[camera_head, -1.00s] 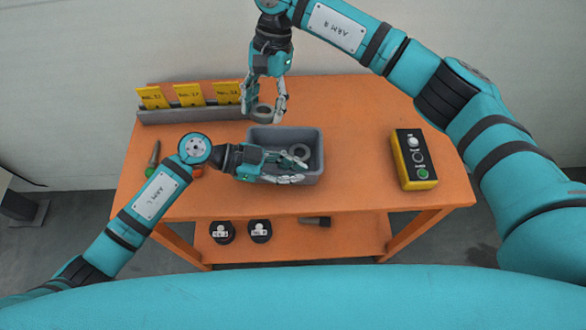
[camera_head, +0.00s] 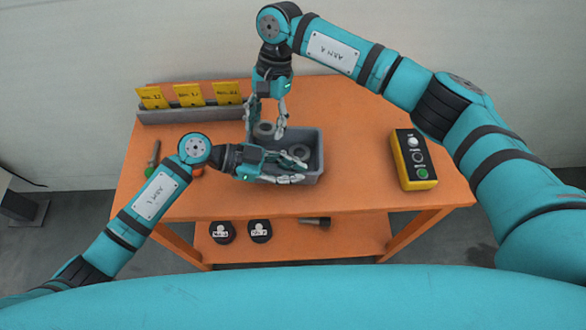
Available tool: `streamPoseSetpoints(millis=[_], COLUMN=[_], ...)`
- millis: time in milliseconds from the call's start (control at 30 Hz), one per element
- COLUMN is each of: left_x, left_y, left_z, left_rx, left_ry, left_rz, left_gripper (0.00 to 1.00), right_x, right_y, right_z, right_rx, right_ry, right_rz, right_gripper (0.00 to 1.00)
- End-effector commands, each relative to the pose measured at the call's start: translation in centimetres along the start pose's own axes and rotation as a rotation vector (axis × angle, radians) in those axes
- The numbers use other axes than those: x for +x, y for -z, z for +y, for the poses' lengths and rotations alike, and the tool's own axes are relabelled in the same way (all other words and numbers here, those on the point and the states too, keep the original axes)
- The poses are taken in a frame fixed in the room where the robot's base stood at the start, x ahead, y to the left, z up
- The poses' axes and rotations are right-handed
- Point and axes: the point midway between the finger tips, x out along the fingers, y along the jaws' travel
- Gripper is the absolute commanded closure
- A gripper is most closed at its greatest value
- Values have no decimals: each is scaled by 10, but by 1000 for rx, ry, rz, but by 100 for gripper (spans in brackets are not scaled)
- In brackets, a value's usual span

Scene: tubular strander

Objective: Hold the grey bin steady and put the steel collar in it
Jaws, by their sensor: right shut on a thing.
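The steel collar (camera_head: 264,130), a dark grey ring, is between the fingers of my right gripper (camera_head: 265,124). It is over the back left part of the grey bin (camera_head: 314,172); I cannot tell its exact height against the rim. Another grey ring (camera_head: 299,151) lies inside the bin. My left gripper (camera_head: 298,170) lies across the front of the bin, its fingers apart, one on the inner side and one toward the front. Its hand hides much of the bin's front wall, and whether it touches that wall is unclear.
A grey rack (camera_head: 190,115) with yellow cards stands at the table's back left. A yellow and black button box (camera_head: 413,160) stands at the right. A dark-handled tool (camera_head: 154,153) lies at the left. Orange tabletop (camera_head: 360,150) is clear between bin and box.

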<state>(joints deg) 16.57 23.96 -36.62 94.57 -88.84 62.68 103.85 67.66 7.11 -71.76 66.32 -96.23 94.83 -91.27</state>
Motion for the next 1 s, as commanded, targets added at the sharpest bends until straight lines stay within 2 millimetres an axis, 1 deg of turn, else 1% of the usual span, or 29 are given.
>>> streamPoseSetpoints(millis=[900,1000], left_x=[2,2], left_y=[1,2], left_z=[2,3], left_rx=[0,0], left_ry=[-6,-9], left_rz=[4,6], left_gripper=[100,100], right_x=[62,64], right_y=[23,25], right_z=[2,2], right_rx=[4,7], right_ry=[-6,-6], right_rz=[4,5], right_gripper=[90,90])
